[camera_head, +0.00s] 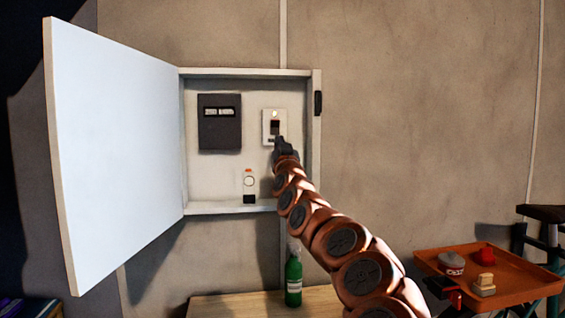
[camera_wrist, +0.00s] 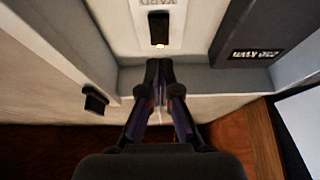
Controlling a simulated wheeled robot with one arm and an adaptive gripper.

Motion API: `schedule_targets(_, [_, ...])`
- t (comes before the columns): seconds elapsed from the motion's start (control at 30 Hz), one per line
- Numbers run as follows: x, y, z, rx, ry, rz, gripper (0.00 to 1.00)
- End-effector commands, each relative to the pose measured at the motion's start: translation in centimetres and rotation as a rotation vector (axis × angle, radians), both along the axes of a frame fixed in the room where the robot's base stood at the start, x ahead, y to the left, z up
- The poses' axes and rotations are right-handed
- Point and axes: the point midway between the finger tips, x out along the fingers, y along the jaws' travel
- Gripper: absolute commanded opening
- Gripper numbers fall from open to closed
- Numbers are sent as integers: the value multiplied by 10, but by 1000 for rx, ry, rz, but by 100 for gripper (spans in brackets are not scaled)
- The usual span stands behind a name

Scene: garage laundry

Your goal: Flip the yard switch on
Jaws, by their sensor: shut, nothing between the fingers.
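The yard switch (camera_head: 274,118) is a pale plate with a dark toggle, on the back wall of an open wall cabinet (camera_head: 250,207). A small amber light glows at the top of the plate. In the wrist view the plate appears upside down, with the switch's dark toggle (camera_wrist: 158,28), the lettering "YARD" and the lit lamp. My gripper (camera_head: 279,141) is shut and empty, just below the toggle in the head view. In the wrist view my gripper's fingertips (camera_wrist: 158,66) are together, near the lamp end of the plate; I cannot tell whether they touch it.
A dark panel box (camera_head: 220,122) is left of the switch. A small white-and-orange item (camera_head: 249,186) stands on the cabinet floor. The white door (camera_head: 115,150) hangs open leftward. A green bottle (camera_head: 293,278) stands on the wooden surface below. An orange tray (camera_head: 515,280) is at right.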

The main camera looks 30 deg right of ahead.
Motion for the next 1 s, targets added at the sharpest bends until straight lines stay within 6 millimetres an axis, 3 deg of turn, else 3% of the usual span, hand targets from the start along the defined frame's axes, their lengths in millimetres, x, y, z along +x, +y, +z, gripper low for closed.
schedule_targets(0.6, [-36,13,-29,0,-1,-1,0])
schedule_targets(1.0, [-42,15,-33,0,-1,-1,0])
